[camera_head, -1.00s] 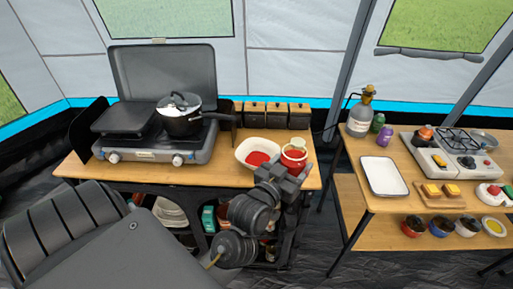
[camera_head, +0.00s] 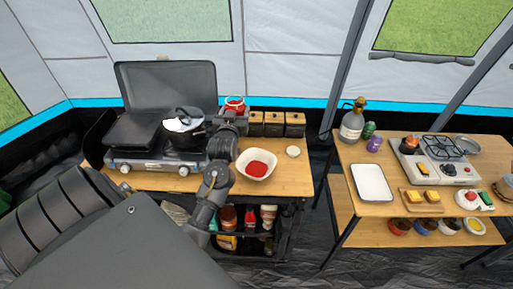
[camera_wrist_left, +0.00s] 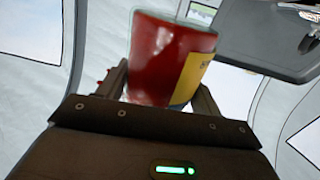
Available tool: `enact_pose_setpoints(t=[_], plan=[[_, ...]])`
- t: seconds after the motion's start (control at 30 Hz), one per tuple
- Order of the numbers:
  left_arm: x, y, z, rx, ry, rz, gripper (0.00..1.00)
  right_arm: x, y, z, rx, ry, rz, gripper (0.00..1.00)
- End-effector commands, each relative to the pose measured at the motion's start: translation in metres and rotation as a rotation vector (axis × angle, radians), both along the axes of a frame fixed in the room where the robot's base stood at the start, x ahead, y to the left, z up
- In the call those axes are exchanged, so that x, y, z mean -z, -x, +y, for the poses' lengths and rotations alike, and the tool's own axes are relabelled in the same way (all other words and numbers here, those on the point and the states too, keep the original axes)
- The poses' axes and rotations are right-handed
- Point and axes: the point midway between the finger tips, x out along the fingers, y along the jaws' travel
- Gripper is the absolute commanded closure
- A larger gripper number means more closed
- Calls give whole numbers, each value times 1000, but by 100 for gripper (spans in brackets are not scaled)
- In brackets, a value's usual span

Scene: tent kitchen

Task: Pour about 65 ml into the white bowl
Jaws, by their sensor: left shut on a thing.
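The white bowl (camera_head: 246,168) stands on the wooden table with red contents in its bottom. My left gripper (camera_head: 232,117) is shut on a red jar (camera_head: 235,103), behind and left of the bowl and raised off the table. The jar looks roughly upright in the head view; its contents are hard to make out. In the left wrist view the red jar (camera_wrist_left: 160,60) with a yellow label sits between the two fingers (camera_wrist_left: 160,88). My right gripper is not in view.
A camp stove (camera_head: 150,165) with a lidded pot (camera_head: 184,135) stands left of my gripper. Several dark canisters (camera_head: 274,123) line the table's back. A round pale disc (camera_head: 293,152) lies right of the bowl. A second table (camera_head: 345,205) is at the right.

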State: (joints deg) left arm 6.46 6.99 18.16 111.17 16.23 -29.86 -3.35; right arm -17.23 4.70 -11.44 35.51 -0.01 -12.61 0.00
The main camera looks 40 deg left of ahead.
Motion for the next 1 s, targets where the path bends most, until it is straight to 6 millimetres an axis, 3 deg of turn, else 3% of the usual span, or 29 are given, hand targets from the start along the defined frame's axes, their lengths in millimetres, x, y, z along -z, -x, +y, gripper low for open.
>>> enact_pose_setpoints(t=[0.1,0.3,0.67,1.0], plan=[[-8,1,17,-30,-2,-3,78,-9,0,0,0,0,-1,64],[-8,2,29,-51,-3,-4,78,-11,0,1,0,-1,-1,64],[-8,2,29,-52,-11,-1,78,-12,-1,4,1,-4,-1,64],[0,1,23,-51,-122,40,78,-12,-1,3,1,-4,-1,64]])
